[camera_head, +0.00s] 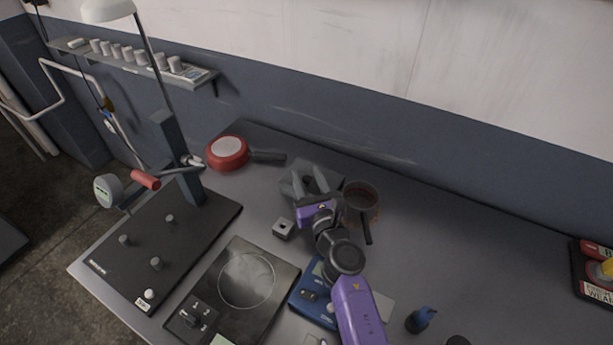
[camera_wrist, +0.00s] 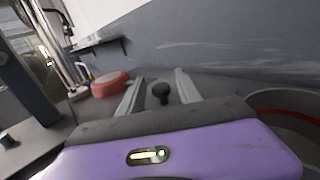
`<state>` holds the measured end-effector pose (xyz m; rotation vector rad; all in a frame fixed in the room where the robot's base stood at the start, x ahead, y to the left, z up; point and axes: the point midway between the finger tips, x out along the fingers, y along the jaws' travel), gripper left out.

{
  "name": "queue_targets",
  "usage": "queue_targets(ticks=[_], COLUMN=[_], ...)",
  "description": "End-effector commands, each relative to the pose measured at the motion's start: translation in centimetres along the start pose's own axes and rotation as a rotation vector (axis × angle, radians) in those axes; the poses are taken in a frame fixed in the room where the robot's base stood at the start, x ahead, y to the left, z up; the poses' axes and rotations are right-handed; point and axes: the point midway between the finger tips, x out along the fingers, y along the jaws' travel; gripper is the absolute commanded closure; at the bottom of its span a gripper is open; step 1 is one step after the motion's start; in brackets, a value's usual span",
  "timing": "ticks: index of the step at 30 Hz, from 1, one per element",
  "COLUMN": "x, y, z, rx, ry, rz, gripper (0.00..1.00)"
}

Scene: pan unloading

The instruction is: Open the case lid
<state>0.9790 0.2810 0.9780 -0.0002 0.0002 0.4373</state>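A dark grey angular box (camera_head: 291,187), which looks like the case, sits on the table near its back edge. It is partly hidden under my gripper, and I cannot make out its lid clearly. My gripper (camera_head: 309,177) is over it, with two fingers apart and nothing seen held. In the wrist view my open gripper (camera_wrist: 158,88) has a dark rounded shape (camera_wrist: 160,91) between its fingers. I cannot tell whether that shape is a knob on the case or the pan's handle, nor whether the fingers touch it.
A red pan (camera_head: 227,152) lies behind left of the box. A dark pot (camera_head: 361,198) stands close on the right. A small grey block (camera_head: 283,229), a hob (camera_head: 257,315) and a blue device (camera_head: 310,305) are nearer. The right of the table (camera_head: 470,250) is mostly clear.

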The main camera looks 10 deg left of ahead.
Motion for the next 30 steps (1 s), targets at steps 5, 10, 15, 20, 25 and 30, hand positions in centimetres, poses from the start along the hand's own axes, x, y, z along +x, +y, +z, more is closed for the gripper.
queue_targets(ticks=[5,10,15,20,25,30], x=[0.01,0.01,0.01,0.01,0.0,0.0], y=[0.0,0.0,0.0,0.01,0.01,0.01], z=[0.02,0.02,0.03,0.03,0.03,0.03], rx=[0.0,0.0,0.0,0.0,0.0,0.0], ry=[0.0,0.0,0.0,0.0,0.0,0.0], rz=[0.0,0.0,0.0,0.0,0.0,0.0], gripper=[0.97,1.0,1.0,1.0,1.0,1.0])
